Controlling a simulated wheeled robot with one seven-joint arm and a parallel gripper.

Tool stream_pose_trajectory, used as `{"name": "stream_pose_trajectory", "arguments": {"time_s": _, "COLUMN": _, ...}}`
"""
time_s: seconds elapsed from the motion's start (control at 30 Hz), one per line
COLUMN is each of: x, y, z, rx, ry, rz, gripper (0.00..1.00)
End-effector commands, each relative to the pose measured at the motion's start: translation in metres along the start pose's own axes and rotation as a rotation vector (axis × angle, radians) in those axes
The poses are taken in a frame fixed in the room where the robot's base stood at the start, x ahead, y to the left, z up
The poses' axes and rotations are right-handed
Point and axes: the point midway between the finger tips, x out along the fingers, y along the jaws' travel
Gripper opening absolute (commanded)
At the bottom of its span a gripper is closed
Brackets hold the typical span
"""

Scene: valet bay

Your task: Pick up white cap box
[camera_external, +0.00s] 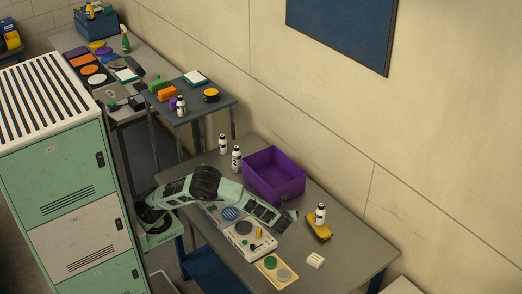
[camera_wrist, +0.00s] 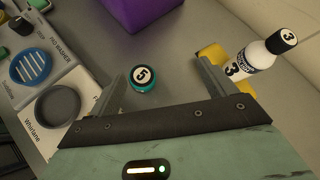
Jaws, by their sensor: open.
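My gripper (camera_external: 286,216) is over the table in front of the purple bin, left of and behind the white box. In the wrist view my gripper (camera_wrist: 163,82) has its fingers spread apart and nothing held. A teal round cap marked 5 (camera_wrist: 145,77) sits on the table below the gap between the fingers.
The purple bin (camera_external: 274,176) stands at the back. A white bottle marked 3 (camera_wrist: 256,58) stands with a yellow piece (camera_wrist: 214,55) at its base, right of the fingers. A labelled panel (camera_wrist: 70,55) with round parts lies left. The table (camera_external: 345,255) is bare around the white box.

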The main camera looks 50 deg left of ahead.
Motion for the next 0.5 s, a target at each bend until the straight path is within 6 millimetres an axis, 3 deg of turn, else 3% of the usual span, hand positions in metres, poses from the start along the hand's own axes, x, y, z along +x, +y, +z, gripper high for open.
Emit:
{"name": "stream_pose_trajectory", "arguments": {"time_s": 0.03, "x": -0.025, "y": -0.009, "z": -0.043, "rx": 0.103, "ry": -0.022, "rz": -0.084, "gripper": 0.83}}
{"name": "stream_pose_trajectory", "arguments": {"time_s": 0.2, "x": -0.111, "y": -0.02, "z": -0.146, "rx": 0.377, "ry": -0.107, "rz": -0.326, "gripper": 0.83}}
{"name": "stream_pose_trajectory", "arguments": {"time_s": 0.33, "x": -0.159, "y": -0.013, "z": -0.196, "rx": 0.503, "ry": -0.16, "rz": -0.45, "gripper": 0.83}}
{"name": "stream_pose_trajectory", "arguments": {"time_s": 0.5, "x": -0.182, "y": -0.008, "z": -0.221, "rx": 0.565, "ry": -0.19, "rz": -0.515, "gripper": 0.83}}
